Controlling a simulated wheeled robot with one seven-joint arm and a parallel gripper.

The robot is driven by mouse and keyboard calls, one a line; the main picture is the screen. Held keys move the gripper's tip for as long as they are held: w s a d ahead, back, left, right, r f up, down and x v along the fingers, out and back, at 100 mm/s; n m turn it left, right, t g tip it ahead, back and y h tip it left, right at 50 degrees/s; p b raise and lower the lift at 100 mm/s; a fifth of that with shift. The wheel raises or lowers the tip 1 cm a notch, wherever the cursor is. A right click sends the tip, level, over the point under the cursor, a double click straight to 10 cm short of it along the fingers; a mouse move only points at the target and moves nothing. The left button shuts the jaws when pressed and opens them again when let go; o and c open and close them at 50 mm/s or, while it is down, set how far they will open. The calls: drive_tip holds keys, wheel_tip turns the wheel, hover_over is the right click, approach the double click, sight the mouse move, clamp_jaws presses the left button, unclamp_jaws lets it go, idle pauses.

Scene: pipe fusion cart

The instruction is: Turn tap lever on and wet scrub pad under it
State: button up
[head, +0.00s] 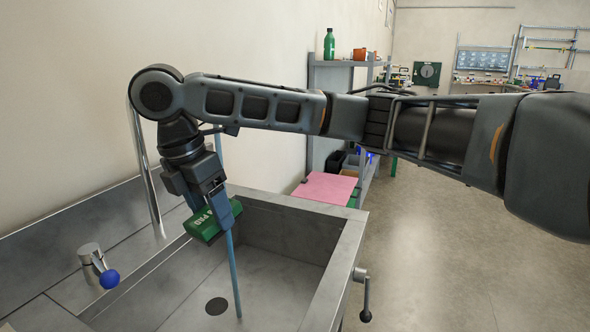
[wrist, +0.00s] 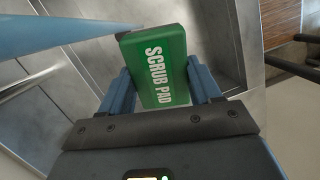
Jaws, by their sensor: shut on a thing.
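My gripper (head: 212,212) is shut on the green scrub pad (head: 207,226) and holds it above the sink basin. The wrist view shows the pad (wrist: 158,66) between both fingers, its "SCRUB PAD" lettering facing the camera. A blue water stream (head: 235,280) runs down into the basin, close to the pad's right end in the head view. In the wrist view the stream (wrist: 60,36) passes by the pad's upper left corner; I cannot tell whether they touch. The tap pipe (head: 146,175) rises behind my arm, which hides the spout. The chrome tap lever (head: 94,258) has a blue knob, tilted toward the basin.
The steel sink rim (head: 340,255) surrounds the basin, with a drain (head: 216,306) in its floor. A crank handle (head: 366,295) sticks out at the sink's right side. A pink sheet (head: 325,188) and a shelf with a green bottle (head: 329,44) stand behind. The floor at right is clear.

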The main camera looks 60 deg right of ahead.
drive_tip(key=s+d+r+n+t+b, duration=0.1)
drive_tip(key=s+r+n+t+b, duration=0.2)
drive_tip(key=s+r+n, duration=0.45)
drive_tip(key=s+r+n+t+b, duration=0.35)
drive_tip(key=s+n, duration=0.45)
drive_tip(key=n, duration=0.5)
drive_tip(key=w+d+f, duration=0.1)
drive_tip(key=w+d, duration=0.1)
drive_tip(key=w, duration=0.4)
drive_tip(key=w+d+f+p, duration=0.1)
drive_tip(key=w+d, duration=0.2)
drive_tip(key=w, duration=0.4)
drive_tip(key=shift+f, duration=0.25)
drive_tip(key=s+a+p, duration=0.1)
drive_tip(key=s+a, duration=0.1)
drive_tip(key=s, duration=0.5)
drive_tip(key=shift+s+a, duration=0.25)
drive_tip(key=shift+a, duration=0.05)
idle(1.4)
